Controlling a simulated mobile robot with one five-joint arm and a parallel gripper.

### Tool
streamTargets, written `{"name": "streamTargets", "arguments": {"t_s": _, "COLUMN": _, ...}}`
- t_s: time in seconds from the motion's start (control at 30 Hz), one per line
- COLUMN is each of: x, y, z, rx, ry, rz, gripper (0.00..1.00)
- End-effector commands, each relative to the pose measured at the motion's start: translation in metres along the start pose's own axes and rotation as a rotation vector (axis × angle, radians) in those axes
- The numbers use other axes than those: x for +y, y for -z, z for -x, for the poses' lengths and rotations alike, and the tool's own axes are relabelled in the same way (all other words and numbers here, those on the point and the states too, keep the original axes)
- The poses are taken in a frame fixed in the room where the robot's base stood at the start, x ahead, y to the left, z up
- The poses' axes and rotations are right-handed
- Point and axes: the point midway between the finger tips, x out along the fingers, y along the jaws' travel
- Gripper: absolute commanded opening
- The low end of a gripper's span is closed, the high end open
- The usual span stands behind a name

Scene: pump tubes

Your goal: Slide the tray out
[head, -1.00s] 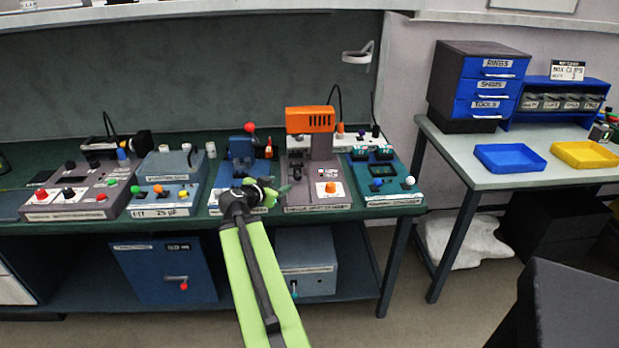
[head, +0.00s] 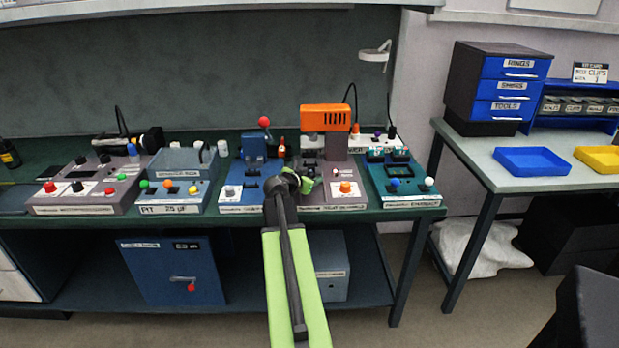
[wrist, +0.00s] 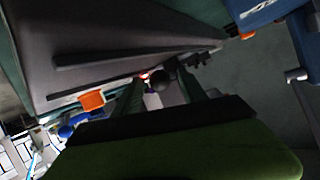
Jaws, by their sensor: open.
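My gripper (head: 305,182) is in front of the grey station (head: 335,205), between it and the blue station (head: 240,196), in the head view. In the wrist view my gripper (wrist: 160,88) has its two dark fingers apart, with a dark round knob visible between or beyond them. I cannot tell whether it touches anything. A shallow blue tray (head: 530,173) and a yellow tray (head: 600,170) sit on the side table, far right of my gripper. I cannot tell which tray the task means, or whether a station holds another one.
The workbench (head: 225,212) carries several control stations, including a teal one (head: 405,200) and one with an orange unit (head: 325,118). Below stand a blue cabinet (head: 165,265) and a grey box (head: 333,275), partly behind my arm. The side table (head: 480,160) holds drawers (head: 505,90).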

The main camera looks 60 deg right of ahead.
Motion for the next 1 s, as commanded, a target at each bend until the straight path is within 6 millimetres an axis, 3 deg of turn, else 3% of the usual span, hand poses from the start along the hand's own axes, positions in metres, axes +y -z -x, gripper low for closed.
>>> {"name": "streamTargets", "arguments": {"t_s": 0.07, "x": -0.0010, "y": -0.0004, "z": 0.0011, "rx": 0.000, "ry": 0.001, "rz": 0.000, "gripper": 0.50}}
{"name": "streamTargets", "arguments": {"t_s": 0.47, "x": -0.0035, "y": -0.0014, "z": 0.0026, "rx": -0.001, "ry": 0.005, "rz": 0.001, "gripper": 0.00}}
{"name": "streamTargets", "arguments": {"t_s": 1.0, "x": -0.0053, "y": -0.0019, "z": 0.0032, "rx": -0.001, "ry": 0.008, "rz": 0.002, "gripper": 0.00}}
